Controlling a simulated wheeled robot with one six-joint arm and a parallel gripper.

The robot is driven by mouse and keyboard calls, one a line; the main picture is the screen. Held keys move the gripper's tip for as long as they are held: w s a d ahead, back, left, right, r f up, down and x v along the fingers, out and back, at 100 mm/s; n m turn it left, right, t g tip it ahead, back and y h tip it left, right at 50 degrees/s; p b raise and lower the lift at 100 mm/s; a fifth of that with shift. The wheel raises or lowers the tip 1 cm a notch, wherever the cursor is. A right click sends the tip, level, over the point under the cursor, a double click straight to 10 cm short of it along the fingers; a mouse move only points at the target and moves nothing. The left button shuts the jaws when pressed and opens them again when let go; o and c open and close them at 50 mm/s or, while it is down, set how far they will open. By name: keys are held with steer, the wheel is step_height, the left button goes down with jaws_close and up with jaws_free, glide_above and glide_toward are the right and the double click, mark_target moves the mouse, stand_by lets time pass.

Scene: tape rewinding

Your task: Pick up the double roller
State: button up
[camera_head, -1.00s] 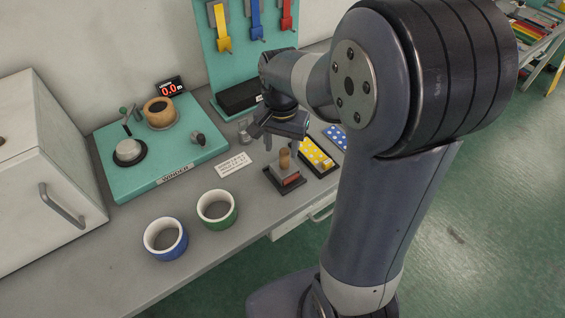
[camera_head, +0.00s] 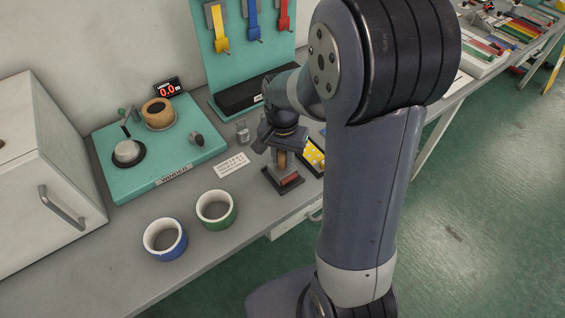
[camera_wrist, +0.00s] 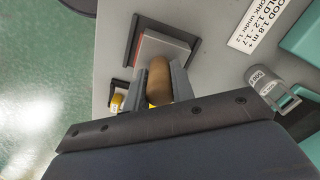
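A wooden-handled block, grey with a red face (camera_head: 289,181), stands upright at its dark-edged holder (camera_head: 273,185) near the bench's front edge. I cannot tell whether it is the double roller, and no other thing in view is clearly one. My gripper (camera_head: 283,160) points down over it, partly hidden by my own arm. In the wrist view my gripper's fingers (camera_wrist: 160,85) stand close on both sides of the brown handle (camera_wrist: 159,78) and appear to press on it. The pale block top (camera_wrist: 163,46) lies beyond, within the dark corner edges.
A yellow dotted piece (camera_head: 314,155) lies just right of the block.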

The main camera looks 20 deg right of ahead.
jaws_close()
steer(key=shift+r, duration=0.15)
